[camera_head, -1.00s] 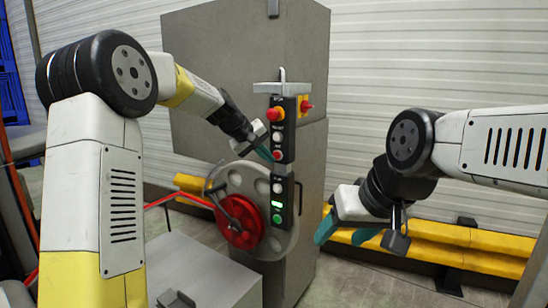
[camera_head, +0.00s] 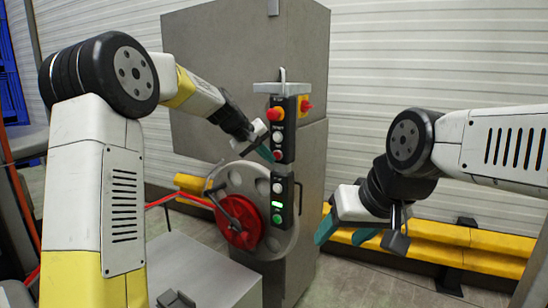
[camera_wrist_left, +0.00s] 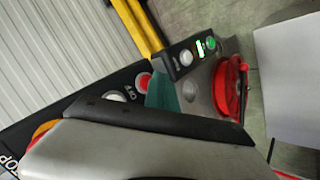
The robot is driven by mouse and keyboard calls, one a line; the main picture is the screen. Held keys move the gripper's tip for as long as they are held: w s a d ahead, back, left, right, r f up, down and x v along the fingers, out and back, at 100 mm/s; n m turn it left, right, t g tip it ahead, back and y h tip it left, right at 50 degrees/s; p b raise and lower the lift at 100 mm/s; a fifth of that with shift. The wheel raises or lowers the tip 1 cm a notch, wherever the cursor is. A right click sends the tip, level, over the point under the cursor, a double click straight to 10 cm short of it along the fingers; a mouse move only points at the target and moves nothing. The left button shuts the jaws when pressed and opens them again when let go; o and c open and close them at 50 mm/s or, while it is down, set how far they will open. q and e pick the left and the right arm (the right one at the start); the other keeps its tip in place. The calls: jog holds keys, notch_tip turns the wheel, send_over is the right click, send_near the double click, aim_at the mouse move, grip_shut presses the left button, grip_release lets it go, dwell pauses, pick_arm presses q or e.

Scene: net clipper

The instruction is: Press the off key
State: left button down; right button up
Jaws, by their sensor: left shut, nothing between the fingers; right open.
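The off key is a red round button (camera_head: 277,155) on the upper black control panel (camera_head: 289,146). In the left wrist view the red button (camera_wrist_left: 144,82) has the label OFF beside it. My left gripper (camera_head: 267,154) is shut and empty, with its teal fingertips just left of the red button. In the left wrist view the teal fingertips (camera_wrist_left: 163,95) lie close beside the red button; I cannot tell if they touch it. My right gripper (camera_head: 345,237) is open and empty, away to the right of the cabinet.
A red and yellow stop knob (camera_head: 275,114) and a white button (camera_head: 278,137) sit above the red button. A lower panel has a white button, a lit green display (camera_head: 277,204) and a green button (camera_head: 277,219). A red reel (camera_head: 240,222) is beside it. Yellow barriers (camera_head: 450,238) run behind.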

pick_arm(q)
jog(key=shift+w+d, duration=0.15)
jog(key=shift+w, duration=0.1)
jog(key=shift+w+d, duration=0.25)
jog(key=shift+w, duration=0.1)
dwell(0.7)
dwell(0.4)
jog(key=shift+s+a, duration=0.5)
jog(key=shift+s, duration=0.2)
jog(key=s+a, duration=0.1)
jog(key=s, duration=0.1)
jog(key=s+a, duration=0.2)
dwell(0.7)
